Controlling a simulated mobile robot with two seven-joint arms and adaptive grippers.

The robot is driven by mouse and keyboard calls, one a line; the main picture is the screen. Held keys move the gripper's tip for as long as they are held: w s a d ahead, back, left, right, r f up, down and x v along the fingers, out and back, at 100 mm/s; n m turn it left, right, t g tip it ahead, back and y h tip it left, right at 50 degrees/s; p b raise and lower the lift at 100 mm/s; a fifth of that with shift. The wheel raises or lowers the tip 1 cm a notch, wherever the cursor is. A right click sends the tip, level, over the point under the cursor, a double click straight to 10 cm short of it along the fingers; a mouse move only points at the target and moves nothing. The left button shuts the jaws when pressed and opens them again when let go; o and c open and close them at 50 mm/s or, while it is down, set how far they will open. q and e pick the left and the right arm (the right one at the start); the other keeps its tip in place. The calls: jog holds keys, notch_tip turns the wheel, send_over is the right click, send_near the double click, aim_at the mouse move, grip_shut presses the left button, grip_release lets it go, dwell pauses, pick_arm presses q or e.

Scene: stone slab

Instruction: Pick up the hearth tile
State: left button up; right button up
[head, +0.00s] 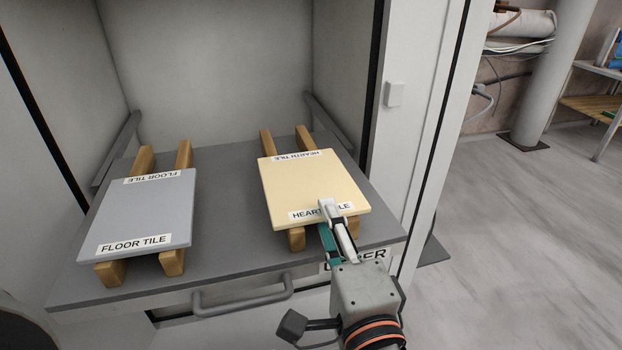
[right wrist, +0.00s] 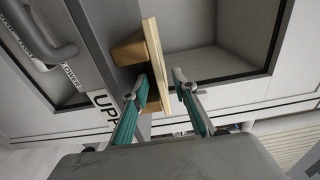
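The hearth tile (head: 312,187) is a flat cream slab with "HEARTH TILE" labels at its near and far edges. It lies on two wooden bars (head: 297,238) on the right half of a grey shelf. My right gripper (head: 326,216) is at the tile's near edge, with one finger above it and the teal finger lower down. In the right wrist view the tile (right wrist: 155,62) shows edge-on between the two open fingers (right wrist: 160,84). A gap shows between the tile and the finger on the right. My left gripper is not in view.
A blue-grey floor tile (head: 143,212) lies on two wooden bars on the left half of the grey shelf (head: 228,215). The shelf has a front handle (head: 243,301). Cabinet walls close in the back and sides. Open floor (head: 540,230) lies to the right.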

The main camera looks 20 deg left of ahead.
aim_at(308, 182)
jog(key=shift+w+a+r, duration=0.1)
jog(key=shift+w+a, duration=0.2)
jog(key=x, duration=0.5)
jog(key=shift+w, duration=0.1)
jog(key=shift+d, duration=0.1)
grip_shut()
